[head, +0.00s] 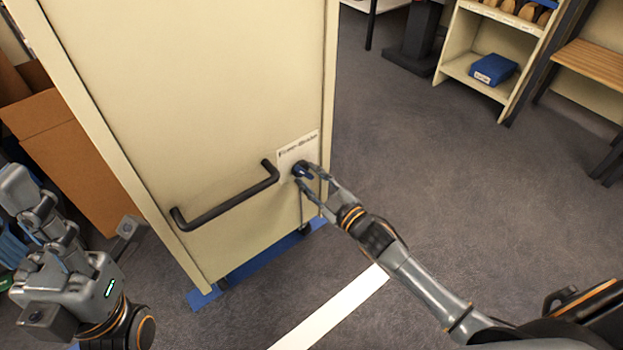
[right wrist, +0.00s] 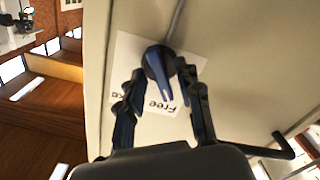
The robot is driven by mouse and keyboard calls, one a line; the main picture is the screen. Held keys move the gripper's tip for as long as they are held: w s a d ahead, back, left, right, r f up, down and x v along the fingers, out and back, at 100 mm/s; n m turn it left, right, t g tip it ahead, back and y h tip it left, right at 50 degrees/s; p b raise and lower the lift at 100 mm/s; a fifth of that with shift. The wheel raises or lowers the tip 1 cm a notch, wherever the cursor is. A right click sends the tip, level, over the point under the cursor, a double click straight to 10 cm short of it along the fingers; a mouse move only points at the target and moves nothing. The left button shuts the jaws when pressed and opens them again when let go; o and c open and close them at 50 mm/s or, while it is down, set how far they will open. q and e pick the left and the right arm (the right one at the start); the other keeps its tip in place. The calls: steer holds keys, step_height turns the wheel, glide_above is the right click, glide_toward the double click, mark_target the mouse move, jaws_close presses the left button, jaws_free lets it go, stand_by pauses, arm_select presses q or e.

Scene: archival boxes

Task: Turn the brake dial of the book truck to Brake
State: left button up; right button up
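The book truck (head: 200,90) is a tall cream cabinet in the head view. A white label (head: 290,150) on its end panel carries the blue-black brake dial (head: 300,170).
A black bar handle (head: 225,203) sticks out from the panel left of the dial. A cardboard box (head: 65,150) stands left of the truck. A shelf with a blue box (head: 493,69) is at the upper right. The grey floor right of the truck is clear.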

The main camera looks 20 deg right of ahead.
jaws_close()
